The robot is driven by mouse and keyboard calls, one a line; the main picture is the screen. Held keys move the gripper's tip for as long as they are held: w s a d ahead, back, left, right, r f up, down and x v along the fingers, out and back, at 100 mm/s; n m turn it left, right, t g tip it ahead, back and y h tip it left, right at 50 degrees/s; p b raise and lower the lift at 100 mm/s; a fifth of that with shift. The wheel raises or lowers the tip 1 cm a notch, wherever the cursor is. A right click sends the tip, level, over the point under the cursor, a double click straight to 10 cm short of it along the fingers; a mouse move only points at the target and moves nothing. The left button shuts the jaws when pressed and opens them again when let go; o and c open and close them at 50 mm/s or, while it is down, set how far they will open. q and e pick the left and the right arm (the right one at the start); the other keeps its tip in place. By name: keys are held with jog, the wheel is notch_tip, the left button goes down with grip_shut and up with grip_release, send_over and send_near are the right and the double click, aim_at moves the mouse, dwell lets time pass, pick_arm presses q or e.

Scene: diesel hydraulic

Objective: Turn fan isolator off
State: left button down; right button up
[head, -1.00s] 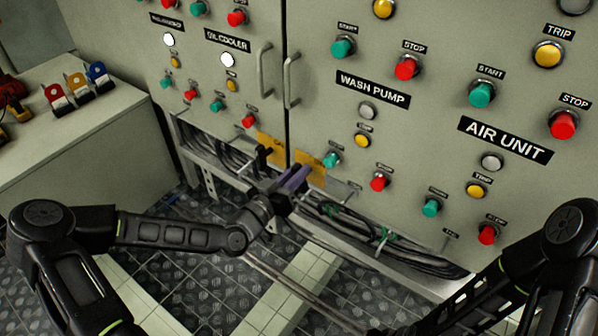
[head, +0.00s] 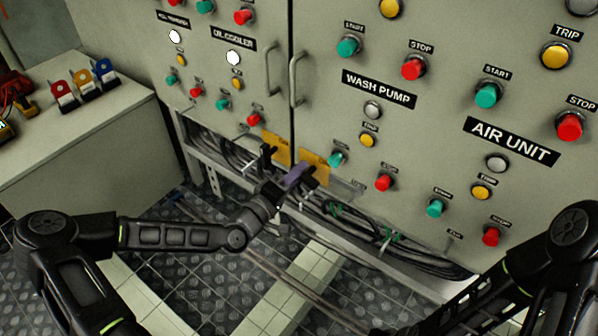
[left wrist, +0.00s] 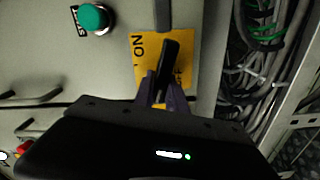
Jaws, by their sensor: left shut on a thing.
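Two yellow isolator plates with black handles sit at the bottom of the grey cabinet. In the head view my left gripper (head: 298,178), with purple fingers, is at the right plate (head: 315,164). The left plate (head: 277,148) is beside it, with its own black lever (head: 266,154). In the left wrist view the purple fingers (left wrist: 163,92) are shut on the black handle (left wrist: 168,62) of a yellow plate (left wrist: 146,46) with "ON" and partly covered "OFF" lettering. No fan label is readable. My right gripper is out of view; only its arm shows.
Green, red and yellow buttons cover the panels, including a green one (left wrist: 92,18) near the held handle. Cables (head: 350,220) and a metal rail run below. Door handles (head: 296,80) stick out above. Colored padlocks (head: 86,82) stand on the left cabinet.

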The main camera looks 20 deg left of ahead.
pick_arm(q)
jog(key=shift+a+f+n, duration=0.1)
jog(key=shift+f+n, duration=0.05)
jog(key=shift+n, duration=0.65)
jog(key=shift+f+n, duration=0.15)
jog(key=shift+n, duration=0.65)
jog(key=c, duration=1.4)
grip_release()
jog(key=shift+o, duration=0.2)
jog(key=v, duration=0.7)
jog(key=shift+s+p, duration=0.35)
jog(key=shift+p, duration=0.1)
jog(key=shift+s+a, duration=0.1)
